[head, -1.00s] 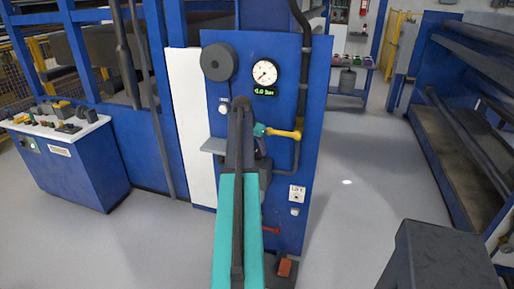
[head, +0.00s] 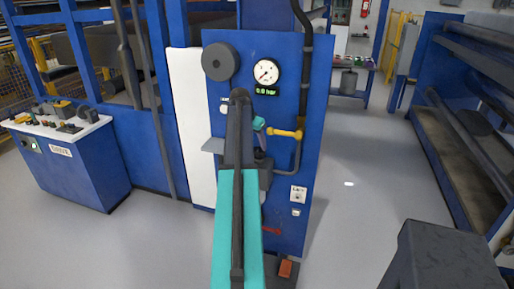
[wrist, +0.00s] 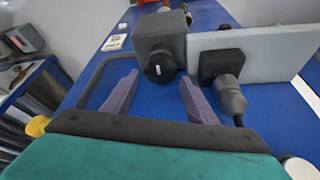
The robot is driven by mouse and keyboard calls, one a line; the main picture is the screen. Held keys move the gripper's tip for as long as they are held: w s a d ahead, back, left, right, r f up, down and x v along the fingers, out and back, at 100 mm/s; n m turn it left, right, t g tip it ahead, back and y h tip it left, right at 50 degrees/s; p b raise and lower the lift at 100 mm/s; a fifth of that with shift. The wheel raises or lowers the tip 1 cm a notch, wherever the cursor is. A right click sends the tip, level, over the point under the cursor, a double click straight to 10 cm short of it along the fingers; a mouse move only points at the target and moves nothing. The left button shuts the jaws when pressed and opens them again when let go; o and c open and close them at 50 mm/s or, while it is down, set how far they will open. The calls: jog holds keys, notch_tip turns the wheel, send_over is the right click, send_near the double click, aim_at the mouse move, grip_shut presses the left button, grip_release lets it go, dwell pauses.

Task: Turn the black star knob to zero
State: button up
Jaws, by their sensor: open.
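In the wrist view, a round black knob (wrist: 161,68) sits on the face of a dark grey box (wrist: 160,38) on the blue panel. My gripper (wrist: 158,79) is open, its two purple fingers on either side of the knob with visible gaps. Whether the fingertips reach as far as the knob's face is hard to tell. In the head view, a round white gauge (head: 266,72) has its needle toward the lower left, and the green display (head: 267,91) below it reads 0.0 bar.
A pale plate (wrist: 262,52) with a black fitting and grey cylinder (wrist: 230,97) juts out close right of my fingers. A yellow valve handle (head: 286,134) and grey pipe are right of my arm.

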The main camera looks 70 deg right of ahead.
jog(key=s+b+v, duration=0.1)
jog(key=b+v, duration=0.1)
jog(key=v, duration=0.8)
jog(key=shift+w+a, duration=0.15)
jog(key=shift+w, duration=0.35)
